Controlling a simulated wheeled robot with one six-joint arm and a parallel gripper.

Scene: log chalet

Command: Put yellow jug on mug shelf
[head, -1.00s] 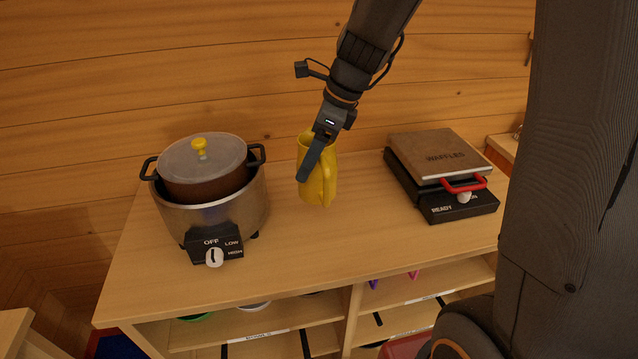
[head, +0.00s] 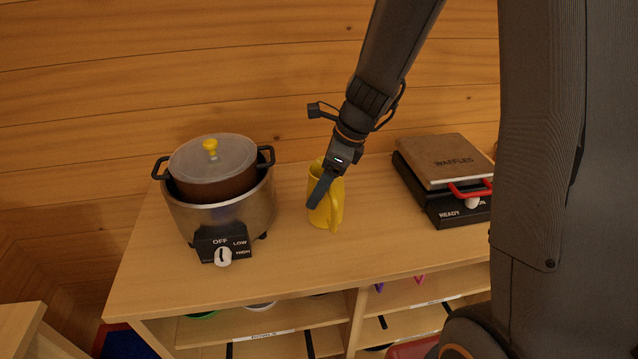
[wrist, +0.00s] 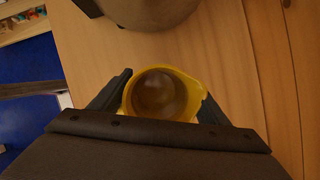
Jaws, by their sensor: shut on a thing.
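The yellow jug (head: 333,211) is upright at the middle of the wooden cabinet top, between the cooker and the waffle maker. I cannot tell for sure whether its base touches the top. My gripper (head: 322,188) is shut on the jug from above, with a dark finger across its near side. In the wrist view the jug's round opening (wrist: 158,93) lies between the two fingers. The mug shelf cannot be singled out; shelves (head: 262,348) with labelled edges show under the top, their lettering too small to read.
A slow cooker (head: 226,208) with a yellow-knobbed lid stands left of the jug. A waffle maker (head: 446,177) with a red handle stands to the right. The front of the cabinet top (head: 300,262) is clear. A log wall (head: 120,90) rises behind.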

